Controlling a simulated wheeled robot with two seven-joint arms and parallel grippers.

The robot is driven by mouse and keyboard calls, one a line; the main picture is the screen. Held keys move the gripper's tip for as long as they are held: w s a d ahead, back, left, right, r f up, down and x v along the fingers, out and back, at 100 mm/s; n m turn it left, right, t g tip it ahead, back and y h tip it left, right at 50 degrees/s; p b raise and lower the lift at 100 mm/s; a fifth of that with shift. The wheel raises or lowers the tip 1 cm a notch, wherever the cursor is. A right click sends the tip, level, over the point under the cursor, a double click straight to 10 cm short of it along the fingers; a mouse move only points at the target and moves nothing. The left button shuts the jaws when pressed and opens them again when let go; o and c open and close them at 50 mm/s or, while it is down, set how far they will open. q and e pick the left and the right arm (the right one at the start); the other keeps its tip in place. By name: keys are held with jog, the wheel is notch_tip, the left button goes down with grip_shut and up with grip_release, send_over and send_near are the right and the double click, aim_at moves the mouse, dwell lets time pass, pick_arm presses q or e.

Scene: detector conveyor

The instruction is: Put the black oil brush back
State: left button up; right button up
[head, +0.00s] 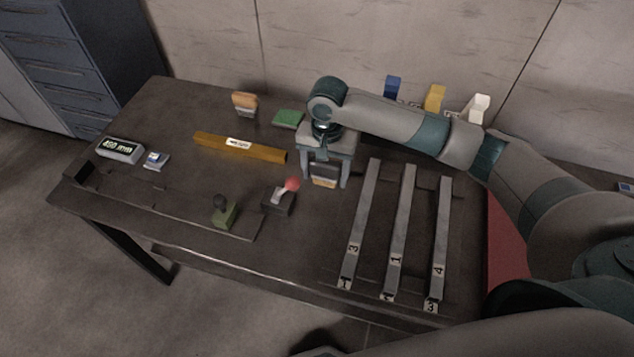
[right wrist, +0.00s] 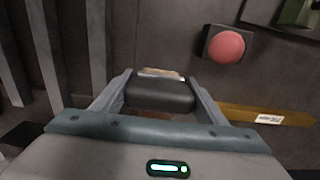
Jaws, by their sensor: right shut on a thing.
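My right gripper (head: 325,182) is shut on the black oil brush (head: 324,170), between the wooden bar and the metal rails on the table. The brush has a dark block body and a tan edge at its lower side. In the right wrist view, the black brush (right wrist: 160,95) sits between the two fingers of my right gripper (right wrist: 160,90), its tan strip facing away from the palm. I cannot tell whether the brush touches the table. My left gripper is not in view.
An orange-tan block (head: 245,104) and a green block (head: 288,118) stand behind the wooden bar (head: 240,147). Three numbered rails (head: 402,230) lie right. Blue, yellow (head: 434,98) and white items stand by the wall.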

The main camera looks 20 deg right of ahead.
jog(key=shift+a+f, duration=0.35)
jog(key=shift+a, duration=0.25)
jog(key=shift+a+f, duration=0.3)
jog(key=shift+a, duration=0.25)
jog(key=shift+f+p, duration=1)
jog(key=shift+f, duration=1)
jog(key=o, duration=1)
jog(key=shift+f, duration=0.15)
